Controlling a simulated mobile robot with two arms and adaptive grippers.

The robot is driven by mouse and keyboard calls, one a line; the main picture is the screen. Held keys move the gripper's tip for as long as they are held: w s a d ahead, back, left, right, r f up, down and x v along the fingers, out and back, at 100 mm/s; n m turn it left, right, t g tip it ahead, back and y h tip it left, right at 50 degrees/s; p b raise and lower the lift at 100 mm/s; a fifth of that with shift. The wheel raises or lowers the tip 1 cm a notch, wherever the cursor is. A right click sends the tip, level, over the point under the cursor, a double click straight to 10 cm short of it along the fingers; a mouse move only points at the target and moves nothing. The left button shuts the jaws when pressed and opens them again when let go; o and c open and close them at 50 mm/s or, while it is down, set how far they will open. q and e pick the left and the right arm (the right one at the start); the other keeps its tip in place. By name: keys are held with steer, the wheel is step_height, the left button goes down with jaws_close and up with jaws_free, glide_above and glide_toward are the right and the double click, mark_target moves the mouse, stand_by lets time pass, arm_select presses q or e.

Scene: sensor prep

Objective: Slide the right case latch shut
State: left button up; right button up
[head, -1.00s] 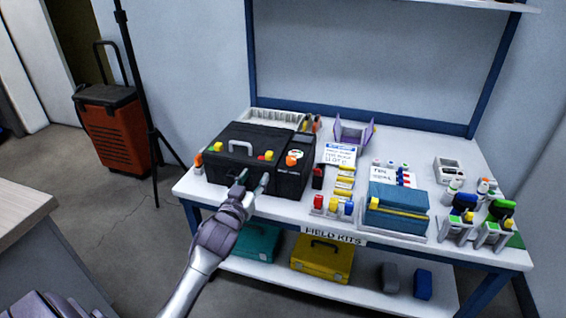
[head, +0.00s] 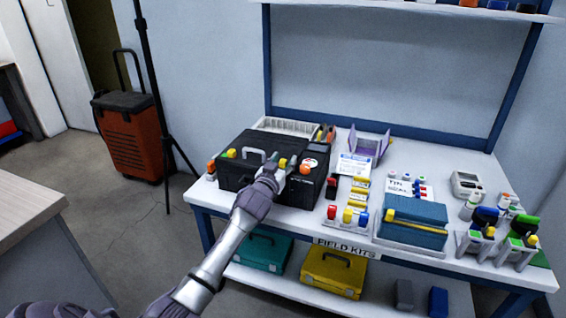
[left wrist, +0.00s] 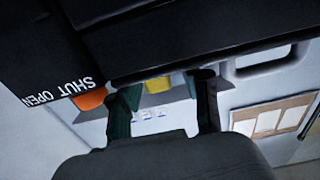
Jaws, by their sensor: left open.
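The black case (head: 247,173) stands at the left of the bench, lid down, with a grey handle (head: 250,157). Its left yellow latch (head: 231,153) and right yellow latch (head: 283,162) are at the front edge. My left gripper (head: 278,169) is open at the front edge by the right latch. In the left wrist view a yellow piece (left wrist: 158,84), seemingly that latch, shows between the open fingers (left wrist: 163,92); contact cannot be told. The latch's exact position is unclear. My right gripper is out of view.
An orange knob (head: 305,169) sits just right of the right latch, and also shows in the left wrist view (left wrist: 90,98). Coloured bottles (head: 347,215) and a teal box (head: 413,214) stand to the right. A tripod (head: 157,100) stands left of the bench.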

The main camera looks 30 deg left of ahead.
arm_select(q)
jaws_close()
steer(key=shift+s+a+r, duration=0.1)
steer(key=shift+a, duration=0.15)
steer(key=shift+s+a+p, duration=0.2)
steer(key=shift+a+p, duration=0.6)
steer(key=shift+a, duration=0.2)
jaws_free()
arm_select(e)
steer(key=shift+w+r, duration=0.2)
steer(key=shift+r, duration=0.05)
arm_select(q)
steer(key=shift+s, duration=0.15)
